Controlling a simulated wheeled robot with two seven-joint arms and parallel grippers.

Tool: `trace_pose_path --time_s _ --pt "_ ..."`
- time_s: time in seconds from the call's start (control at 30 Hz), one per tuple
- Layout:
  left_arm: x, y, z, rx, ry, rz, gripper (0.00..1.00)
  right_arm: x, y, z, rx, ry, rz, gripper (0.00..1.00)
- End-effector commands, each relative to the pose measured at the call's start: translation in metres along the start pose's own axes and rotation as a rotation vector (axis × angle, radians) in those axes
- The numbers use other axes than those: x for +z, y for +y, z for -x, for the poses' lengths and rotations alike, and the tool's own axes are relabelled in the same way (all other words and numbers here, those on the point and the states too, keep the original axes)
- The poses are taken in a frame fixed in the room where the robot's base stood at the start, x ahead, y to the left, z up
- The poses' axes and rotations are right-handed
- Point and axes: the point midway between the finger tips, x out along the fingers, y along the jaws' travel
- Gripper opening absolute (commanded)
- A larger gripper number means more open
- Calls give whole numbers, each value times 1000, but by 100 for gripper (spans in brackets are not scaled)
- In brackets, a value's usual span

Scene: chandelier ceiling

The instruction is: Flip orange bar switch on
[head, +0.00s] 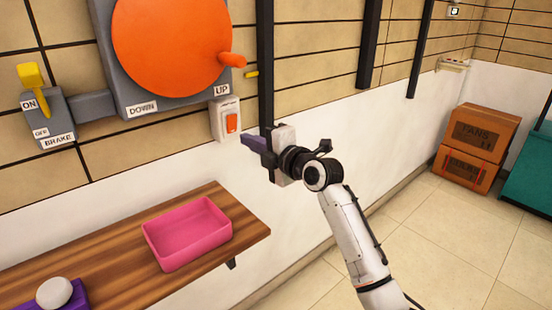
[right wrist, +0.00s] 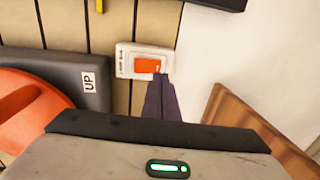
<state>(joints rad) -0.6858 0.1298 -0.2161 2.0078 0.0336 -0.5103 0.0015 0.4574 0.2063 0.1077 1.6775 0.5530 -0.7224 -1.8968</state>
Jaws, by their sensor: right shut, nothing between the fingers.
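The orange bar switch (head: 232,123) sits in a white wall plate (head: 218,126), below the UP label of the large grey panel in the head view. In the right wrist view the fingers (right wrist: 161,78) end at the switch's lower edge. I cannot tell whether they touch it. My left gripper is not in view.
A large orange wheel (head: 170,45) with a handle is on the grey panel, beside a yellow brake lever (head: 32,80). A wooden shelf (head: 120,240) below holds a pink tray (head: 188,235) and a white ball (head: 54,291). Cardboard boxes (head: 478,147) stand far right.

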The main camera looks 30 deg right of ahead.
Motion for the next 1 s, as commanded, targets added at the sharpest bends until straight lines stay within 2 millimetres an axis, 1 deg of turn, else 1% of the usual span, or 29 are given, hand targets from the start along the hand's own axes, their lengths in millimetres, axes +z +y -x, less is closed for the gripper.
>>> trace_pose_path --time_s 0.03,0.2,0.3,0.4,0.5,0.6,1.0 --pt "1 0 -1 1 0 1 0 1 -6 14 -3 -2 6 0" --pt "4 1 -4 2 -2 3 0 0 -16 51 -4 0 5 0" --pt "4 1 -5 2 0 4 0 0 -20 69 -3 0 5 0" --pt "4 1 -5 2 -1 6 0 1 -22 81 0 -1 3 0" --pt "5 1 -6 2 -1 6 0 1 -23 88 1 -1 1 0" --pt "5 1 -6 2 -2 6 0 0 -24 91 1 0 1 0" --pt "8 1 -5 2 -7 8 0 0 -23 91 1 -1 0 0"
